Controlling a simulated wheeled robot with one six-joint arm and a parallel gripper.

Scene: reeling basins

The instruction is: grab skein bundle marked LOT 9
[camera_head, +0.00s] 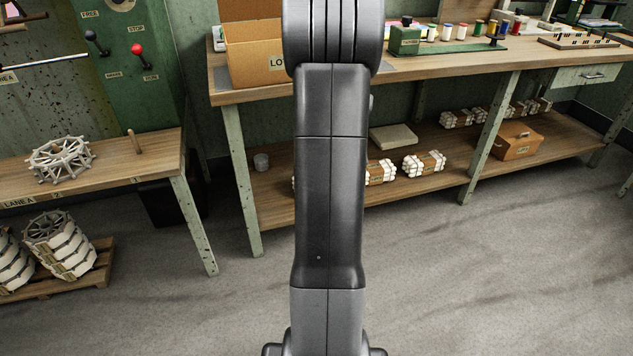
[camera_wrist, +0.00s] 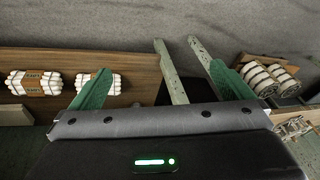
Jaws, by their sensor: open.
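Bundles of white skeins with brown bands lie on the lower shelf. In the head view one bundle (camera_head: 424,163) lies right of my arm and another (camera_head: 381,172) is partly hidden by it; several more (camera_head: 457,118) lie farther back. In the wrist view two bundles, one at far left (camera_wrist: 35,82) and one beside the left finger (camera_wrist: 100,80), carry labels too small to read. I cannot tell which is LOT 9. My gripper (camera_wrist: 161,70) has its two green fingers wide apart with nothing held between them. My arm hides the gripper in the head view.
The workbench (camera_head: 410,70) stands over the lower shelf (camera_head: 300,205), with green legs at the front. A cardboard box (camera_head: 255,55) sits on top. A brown box (camera_head: 517,143) and pale slab (camera_head: 393,137) share the shelf. Grey floor is clear in front.

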